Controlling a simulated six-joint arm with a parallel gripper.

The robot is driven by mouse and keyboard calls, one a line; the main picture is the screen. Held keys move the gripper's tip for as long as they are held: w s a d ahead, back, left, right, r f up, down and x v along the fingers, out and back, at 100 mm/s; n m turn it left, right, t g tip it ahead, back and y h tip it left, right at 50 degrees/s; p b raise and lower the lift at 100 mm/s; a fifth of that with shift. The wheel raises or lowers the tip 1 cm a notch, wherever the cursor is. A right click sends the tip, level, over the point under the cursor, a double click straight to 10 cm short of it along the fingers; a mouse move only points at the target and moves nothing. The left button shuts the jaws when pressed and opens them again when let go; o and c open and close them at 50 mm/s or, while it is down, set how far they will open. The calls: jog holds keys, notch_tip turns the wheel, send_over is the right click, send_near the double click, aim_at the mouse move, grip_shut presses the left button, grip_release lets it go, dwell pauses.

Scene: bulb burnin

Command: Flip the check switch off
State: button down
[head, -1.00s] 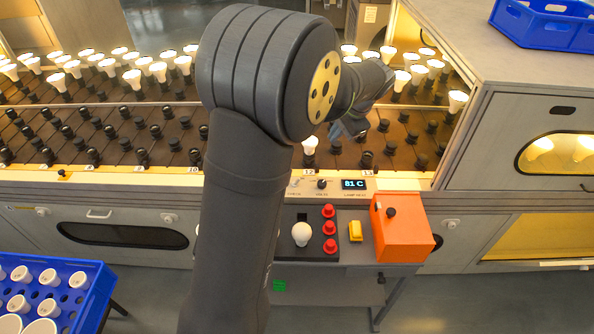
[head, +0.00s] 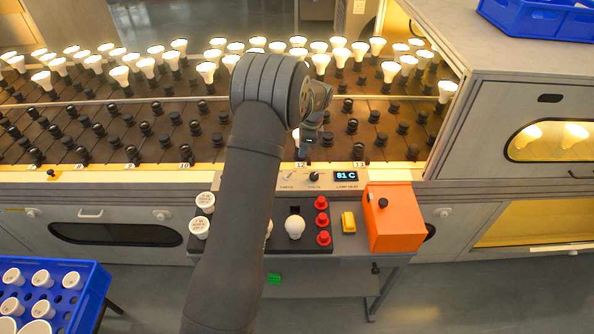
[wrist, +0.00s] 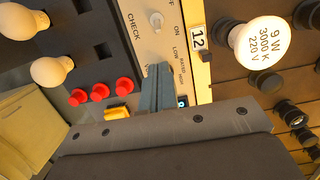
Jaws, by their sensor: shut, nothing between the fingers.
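The check switch is a small pale toggle (wrist: 155,20) on the light control panel (wrist: 178,75), beside the printed words CHECK, OFF and ON. In the head view the switch (head: 289,175) sits at the left of the panel. Its lever is too small to tell which way it leans. My gripper (wrist: 157,88) is shut and empty. In the wrist view its fingertips are apart from the toggle, over the panel toward the display end. In the head view my gripper (head: 303,152) is just behind the panel, near the number 12 label.
A 9 W bulb (wrist: 260,42) and several black sockets are close behind.

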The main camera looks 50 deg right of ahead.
jog(key=f, duration=0.3)
jog(key=w+a+f, duration=0.1)
jog(key=f, duration=0.6)
jog(key=shift+w+a, duration=0.15)
